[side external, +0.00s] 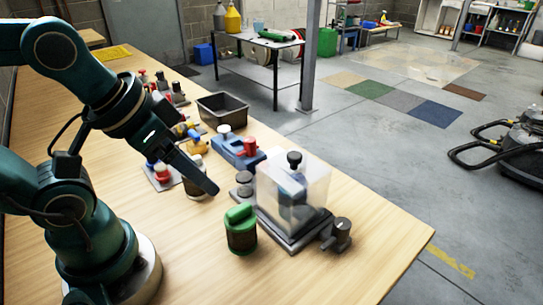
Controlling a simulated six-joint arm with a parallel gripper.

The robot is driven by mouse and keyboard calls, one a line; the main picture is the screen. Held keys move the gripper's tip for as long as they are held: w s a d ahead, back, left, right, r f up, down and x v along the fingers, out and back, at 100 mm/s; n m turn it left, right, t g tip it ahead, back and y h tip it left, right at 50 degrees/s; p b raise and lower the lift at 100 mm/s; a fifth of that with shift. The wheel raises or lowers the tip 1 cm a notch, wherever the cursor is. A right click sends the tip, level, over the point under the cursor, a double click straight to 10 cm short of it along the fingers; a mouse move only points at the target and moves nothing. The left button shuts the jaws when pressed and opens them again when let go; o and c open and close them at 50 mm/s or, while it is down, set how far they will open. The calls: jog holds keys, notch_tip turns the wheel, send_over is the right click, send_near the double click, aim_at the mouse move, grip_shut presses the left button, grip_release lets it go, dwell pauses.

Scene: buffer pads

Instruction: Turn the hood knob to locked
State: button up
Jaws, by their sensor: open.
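A clear box-shaped hood (308,190) stands on a grey base plate (297,244) near the right edge of the bench. A black knob (294,158) sits on top of it. A dark grey knob (338,232) sticks out at its front right corner, and a grey round fitting (244,182) stands at its left. I cannot tell which knob locks the hood or its setting. My gripper (206,184) is left of the hood, apart from it, pointing down and right. Its jaws are open; only one long finger shows clearly, with a dark jar (194,189) partly hidden behind it.
A green-lidded jar (240,230) stands in front of the hood's left side. A blue device with a red part (238,150) and a black bin (222,108) lie behind. Several small colored fixtures crowd the back left. The bench front (280,285) is clear.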

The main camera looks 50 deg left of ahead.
aim_at(343, 223)
jog(key=w+d+r+n, duration=0.1)
jog(key=w+d, duration=0.1)
jog(key=w, duration=0.4)
jog(key=w+d+r+n+g, duration=0.1)
jog(key=w+d+n, duration=0.1)
jog(key=w, duration=0.3)
jog(key=w+d+r+n+h, duration=0.1)
jog(key=w+d+n, duration=0.1)
jog(key=w+d, duration=0.2)
jog(key=shift+w, duration=1.35)
jog(key=w+d+f+n+g, duration=0.1)
jog(key=w+d+f+n, duration=0.2)
jog(key=w+d+f, duration=0.2)
jog(key=s+f+g, duration=0.1)
jog(key=f, duration=0.1)
jog(key=s+d+f+g, duration=0.1)
jog(key=f, duration=0.1)
jog(key=s+f+n+g+y, duration=0.1)
jog(key=f, duration=0.1)
jog(key=shift+s+d, duration=0.15)
jog(key=shift+s, duration=0.2)
jog(key=shift+s+f+g, duration=0.2)
jog(key=shift+f+g, duration=0.1)
jog(key=shift+f, duration=2.4)
grip_shut()
